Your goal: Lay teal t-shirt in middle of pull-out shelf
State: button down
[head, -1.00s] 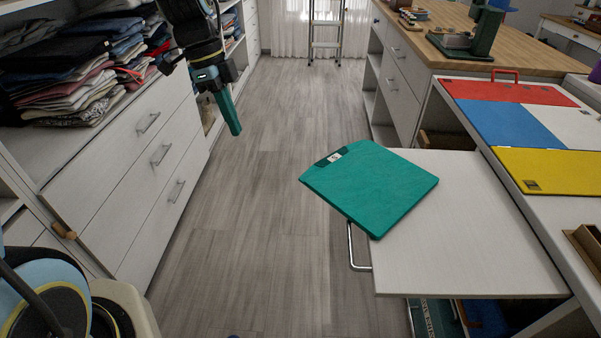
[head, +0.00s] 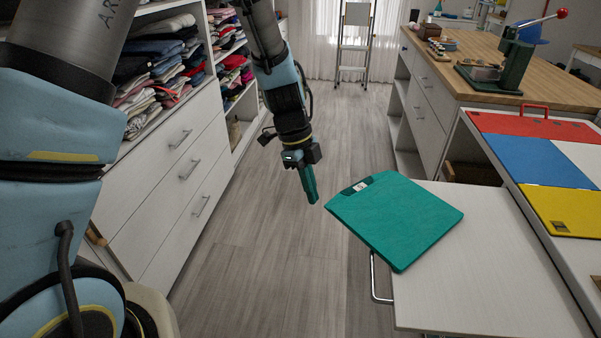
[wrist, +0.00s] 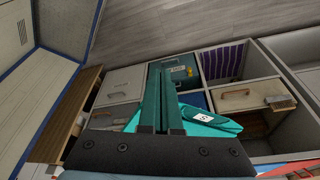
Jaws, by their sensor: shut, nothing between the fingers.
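The teal t-shirt (head: 400,220) is folded into a flat square with a dark collar band and a small white label. It lies on the back left part of the white pull-out shelf (head: 470,300). Its left corner juts out past the shelf's left edge. My gripper (head: 313,198) has its green fingers shut and empty. It points down just left of the shirt's label corner in the head view, apart from it. In the wrist view, the shirt (wrist: 212,122) shows partly behind the fingers, its label facing the camera.
A metal handle (head: 377,285) sticks out below the shelf's left edge. A red, blue, white and yellow folding board (head: 540,160) lies on the counter at right. Drawers (head: 185,190) and stacked clothes line the left side. The floor between is clear.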

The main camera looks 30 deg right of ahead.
aim_at(373, 216)
jog(key=shift+s+d, duration=0.4)
jog(key=shift+s, duration=0.3)
jog(key=s+d, duration=0.2)
jog(key=s, duration=0.1)
jog(key=s+d+b, duration=0.1)
jog(key=s+d, duration=0.1)
jog(key=s, duration=0.2)
jog(key=s+d+b, duration=0.1)
jog(key=s+d, duration=0.1)
jog(key=s, duration=0.2)
jog(key=shift+s+d, duration=0.1)
jog(key=shift+s, duration=0.1)
jog(key=shift+r, duration=0.1)
